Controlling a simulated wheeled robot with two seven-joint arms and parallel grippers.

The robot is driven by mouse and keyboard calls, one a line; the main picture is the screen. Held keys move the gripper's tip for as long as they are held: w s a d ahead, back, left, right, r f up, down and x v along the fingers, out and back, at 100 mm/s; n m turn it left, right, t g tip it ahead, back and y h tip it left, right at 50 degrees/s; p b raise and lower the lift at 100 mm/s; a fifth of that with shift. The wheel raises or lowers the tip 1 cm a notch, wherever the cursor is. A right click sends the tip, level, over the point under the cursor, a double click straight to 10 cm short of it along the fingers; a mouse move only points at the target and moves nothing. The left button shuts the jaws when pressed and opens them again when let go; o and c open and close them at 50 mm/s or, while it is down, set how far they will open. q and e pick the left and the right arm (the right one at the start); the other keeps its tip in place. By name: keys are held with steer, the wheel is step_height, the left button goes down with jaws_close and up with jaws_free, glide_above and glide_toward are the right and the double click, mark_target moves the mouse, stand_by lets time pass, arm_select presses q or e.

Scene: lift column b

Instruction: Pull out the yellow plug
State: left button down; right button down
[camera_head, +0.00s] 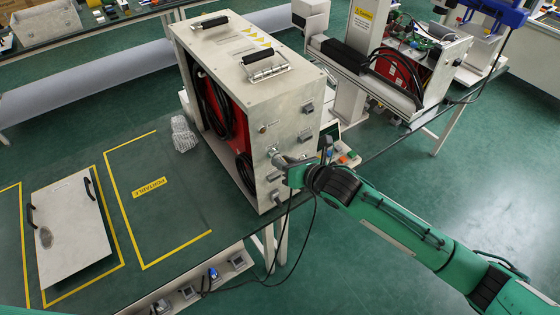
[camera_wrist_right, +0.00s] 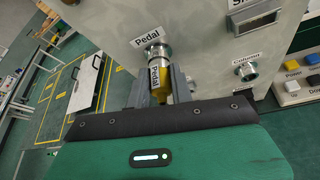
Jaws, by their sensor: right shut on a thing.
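The yellow plug (camera_wrist_right: 160,95) shows in the right wrist view, with a white label reading "Pedal". Its far end meets the round metal socket (camera_wrist_right: 157,52) marked "Pedal" on the light panel; I cannot tell how deep it sits. My right gripper (camera_wrist_right: 158,82) is shut on the plug, one grey finger on each side. In the head view my right gripper (camera_head: 284,163) is at the end panel of the big metal control box (camera_head: 270,108). The plug is too small and covered to make out there. My left gripper is not in view.
A second socket marked "Column" (camera_wrist_right: 246,70) is right of the plug. Coloured buttons (camera_wrist_right: 292,84) are farther right. A cable (camera_head: 312,215) hangs below my right gripper. A white cover plate with handles (camera_head: 70,235) lies on the green table at left.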

steer(key=shift+s+d+f+p, duration=0.1)
steer(key=shift+s+d+p, duration=0.2)
steer(key=shift+s+d, duration=0.25)
stand_by(0.4)
steer(key=s+d+p, duration=0.2)
steer(key=s+d, duration=0.1)
steer(key=s, duration=0.2)
steer(key=shift+s+d, duration=0.3)
steer(key=shift+d, duration=0.1)
stand_by(0.6)
